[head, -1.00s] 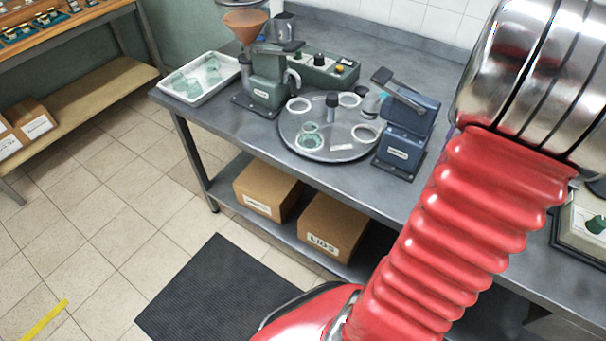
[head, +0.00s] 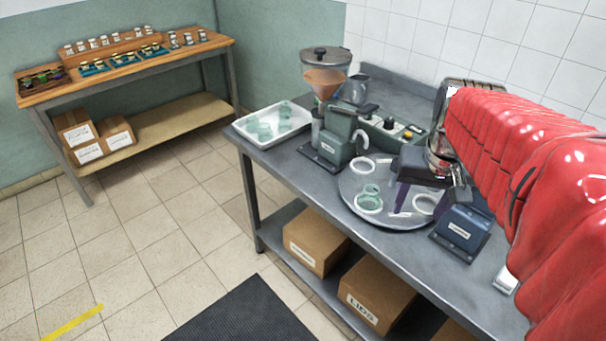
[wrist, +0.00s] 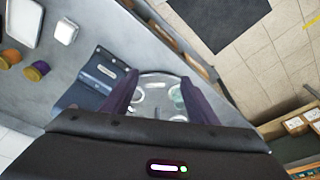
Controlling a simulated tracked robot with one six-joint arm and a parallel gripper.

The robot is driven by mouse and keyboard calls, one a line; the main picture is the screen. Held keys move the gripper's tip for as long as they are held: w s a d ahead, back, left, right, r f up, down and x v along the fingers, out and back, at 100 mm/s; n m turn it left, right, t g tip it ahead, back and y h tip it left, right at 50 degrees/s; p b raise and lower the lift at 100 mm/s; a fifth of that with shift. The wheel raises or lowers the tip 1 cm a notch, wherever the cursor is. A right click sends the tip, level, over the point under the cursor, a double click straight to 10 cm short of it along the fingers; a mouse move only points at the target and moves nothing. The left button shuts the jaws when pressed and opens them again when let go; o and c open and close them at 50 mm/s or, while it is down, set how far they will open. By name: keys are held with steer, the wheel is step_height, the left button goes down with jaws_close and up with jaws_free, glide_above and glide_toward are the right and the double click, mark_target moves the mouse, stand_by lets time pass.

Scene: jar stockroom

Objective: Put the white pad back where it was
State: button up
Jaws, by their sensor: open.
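A small white block (head: 508,280), which looks like the white pad, lies on the grey bench at the right, partly hidden by my red arm. In the wrist view the white pad (wrist: 65,31) sits at the upper left, apart from my gripper. My gripper (head: 416,203) hangs over the round turntable (head: 353,190) beside the blue press (head: 462,230). In the wrist view its dark purple fingers (wrist: 158,88) are spread, with nothing held between them. White rings and a green glass jar (head: 369,200) stand on the turntable.
A green filling machine (head: 337,135) with a copper hopper and a white tray (head: 246,128) of green jars stand left of the turntable. In the wrist view a white-rimmed tray (wrist: 35,5) and yellow-and-purple round pieces (wrist: 36,71) lie near the pad. Cardboard boxes (head: 370,295) fill the lower shelf.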

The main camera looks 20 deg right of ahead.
steer(key=s+a+n+t, duration=0.1)
steer(key=s+a+n, duration=0.1)
steer(key=a, duration=0.7)
steer(key=s+a+n+t+y, duration=0.1)
steer(key=a+n, duration=0.3)
steer(key=a, duration=0.5)
steer(key=shift+s+a+f+t, duration=0.25)
steer(key=shift+s+a+t, duration=0.15)
steer(key=shift+s+t, duration=0.25)
